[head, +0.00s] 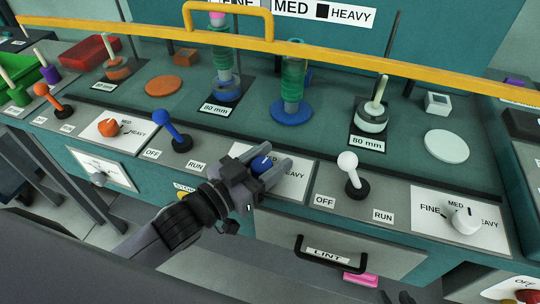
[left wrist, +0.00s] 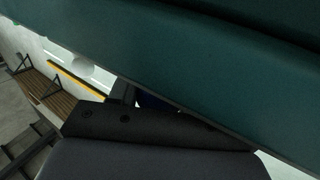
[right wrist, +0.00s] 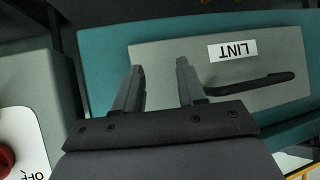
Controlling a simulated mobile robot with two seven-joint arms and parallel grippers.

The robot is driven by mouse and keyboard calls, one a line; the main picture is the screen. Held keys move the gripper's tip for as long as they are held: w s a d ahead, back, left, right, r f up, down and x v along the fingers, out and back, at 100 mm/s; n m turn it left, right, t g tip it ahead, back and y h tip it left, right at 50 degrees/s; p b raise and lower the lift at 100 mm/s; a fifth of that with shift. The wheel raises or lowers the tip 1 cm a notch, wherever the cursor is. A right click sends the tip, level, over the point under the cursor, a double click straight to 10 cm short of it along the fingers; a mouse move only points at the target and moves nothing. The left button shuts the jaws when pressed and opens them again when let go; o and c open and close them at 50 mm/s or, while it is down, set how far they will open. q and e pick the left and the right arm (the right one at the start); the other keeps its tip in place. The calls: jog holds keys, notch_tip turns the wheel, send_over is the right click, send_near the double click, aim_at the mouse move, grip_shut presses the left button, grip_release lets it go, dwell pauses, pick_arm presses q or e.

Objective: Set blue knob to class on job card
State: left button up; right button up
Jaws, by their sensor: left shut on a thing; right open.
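The blue knob (head: 261,164) sits on a white dial plate (head: 288,181) on the sloped front panel. In the left wrist view a dark blue patch (left wrist: 152,102) shows by the fingers. My right gripper (right wrist: 158,85) is open and empty.
A yellow rail (head: 350,60) crosses above the bench. A blue lever (head: 174,132) and a white lever (head: 351,170) flank the dial. An orange knob (head: 109,128) and a white knob (head: 465,220) have similar plates. A LINT drawer handle (head: 328,257) juts out below.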

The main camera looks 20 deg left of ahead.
aim_at(255, 174)
pick_arm(q)
jog(key=shift+a+n+t+y+p, duration=0.15)
jog(key=shift+n+t+y+p, duration=0.2)
jog(key=shift+n+t+y, duration=0.7)
jog(key=shift+w+n+y, duration=0.1)
jog(key=shift+n+y, duration=0.25)
jog(key=shift+y, duration=0.6)
jog(key=o, duration=1)
jog(key=shift+a, duration=0.1)
jog(key=shift+v, duration=3.6)
jog(key=shift+r, duration=0.15)
